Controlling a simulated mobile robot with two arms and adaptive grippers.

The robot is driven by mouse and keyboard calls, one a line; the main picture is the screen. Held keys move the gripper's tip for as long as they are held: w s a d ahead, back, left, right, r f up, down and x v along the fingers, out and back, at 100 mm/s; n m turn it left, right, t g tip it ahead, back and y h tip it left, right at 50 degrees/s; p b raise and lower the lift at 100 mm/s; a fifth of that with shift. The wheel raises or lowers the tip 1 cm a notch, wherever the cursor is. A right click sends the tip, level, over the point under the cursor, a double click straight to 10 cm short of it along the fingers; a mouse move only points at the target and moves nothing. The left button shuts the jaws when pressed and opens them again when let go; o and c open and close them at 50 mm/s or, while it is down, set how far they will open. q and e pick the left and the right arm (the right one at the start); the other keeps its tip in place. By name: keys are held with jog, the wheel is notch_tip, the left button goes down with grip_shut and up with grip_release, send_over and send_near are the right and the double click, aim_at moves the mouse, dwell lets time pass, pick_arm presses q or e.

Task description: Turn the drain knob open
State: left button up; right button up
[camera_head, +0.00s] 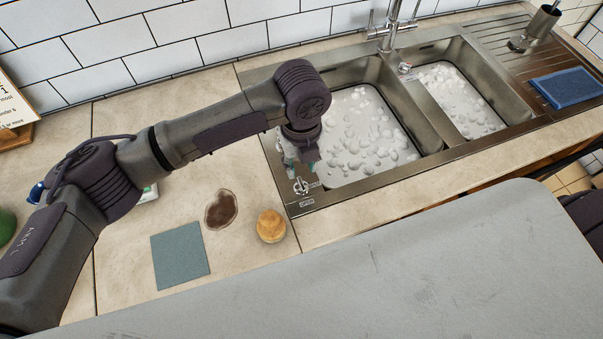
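The drain knob (300,187) is a small metal piece on the left front rim of the steel sink (345,187). A small label plate (307,203) with lettering lies just in front of it. My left gripper (303,163) points down at the sink's left edge, directly above and behind the knob in the picture. Its fingers are small and partly hidden by the wrist, so their opening is unclear, and I cannot tell whether they touch the knob. My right gripper is out of view.
Both basins hold foamy water (365,135). A faucet (388,25) stands behind them.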

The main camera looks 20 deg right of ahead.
pick_arm(q)
jog(key=shift+r, duration=2.4)
